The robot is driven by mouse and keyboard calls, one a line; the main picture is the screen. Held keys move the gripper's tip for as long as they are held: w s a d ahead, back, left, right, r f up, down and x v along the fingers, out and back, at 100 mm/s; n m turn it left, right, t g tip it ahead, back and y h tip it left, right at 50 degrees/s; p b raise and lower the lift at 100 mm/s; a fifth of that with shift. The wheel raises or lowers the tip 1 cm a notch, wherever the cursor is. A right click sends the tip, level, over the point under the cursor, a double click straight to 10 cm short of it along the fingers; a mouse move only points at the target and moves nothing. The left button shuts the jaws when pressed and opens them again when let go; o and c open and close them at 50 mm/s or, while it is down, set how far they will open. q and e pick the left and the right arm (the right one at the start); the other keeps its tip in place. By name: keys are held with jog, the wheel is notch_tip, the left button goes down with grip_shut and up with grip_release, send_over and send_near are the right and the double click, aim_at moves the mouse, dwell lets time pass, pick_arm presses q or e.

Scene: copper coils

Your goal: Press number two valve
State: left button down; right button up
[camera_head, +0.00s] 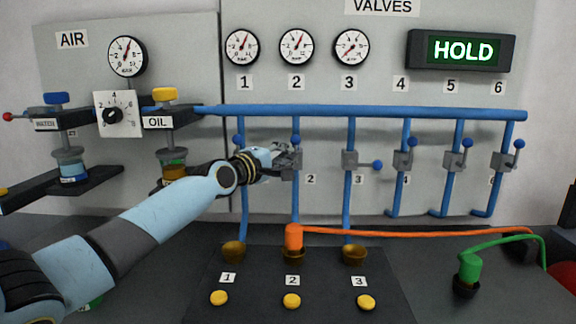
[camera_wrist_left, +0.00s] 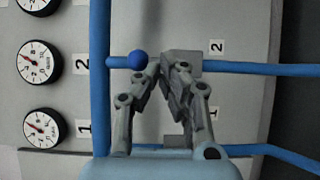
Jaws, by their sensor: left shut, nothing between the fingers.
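The number two valve is a grey block (camera_head: 296,172) on a vertical blue pipe, with its label "2" to the right. Its blue ball handle (camera_head: 295,139) points up. My left gripper (camera_head: 292,158) is shut and empty, right in front of this valve and covering part of its block. In the left wrist view, which is turned sideways, the fingertips (camera_wrist_left: 168,68) are beside the valve block (camera_wrist_left: 182,57), and the blue ball (camera_wrist_left: 138,60) is just left of them. I cannot tell whether they touch. My right gripper is not in view.
The number three valve (camera_head: 350,160) has its handle out to the right; the number one ball (camera_head: 239,139) points up. A display (camera_head: 462,50) reads "HOLD". An orange plug (camera_head: 294,237) with a hose sits in socket 2. Yellow buttons (camera_head: 292,301) line the dark table below.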

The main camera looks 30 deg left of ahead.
pick_arm(q)
jog(key=shift+w, duration=0.6)
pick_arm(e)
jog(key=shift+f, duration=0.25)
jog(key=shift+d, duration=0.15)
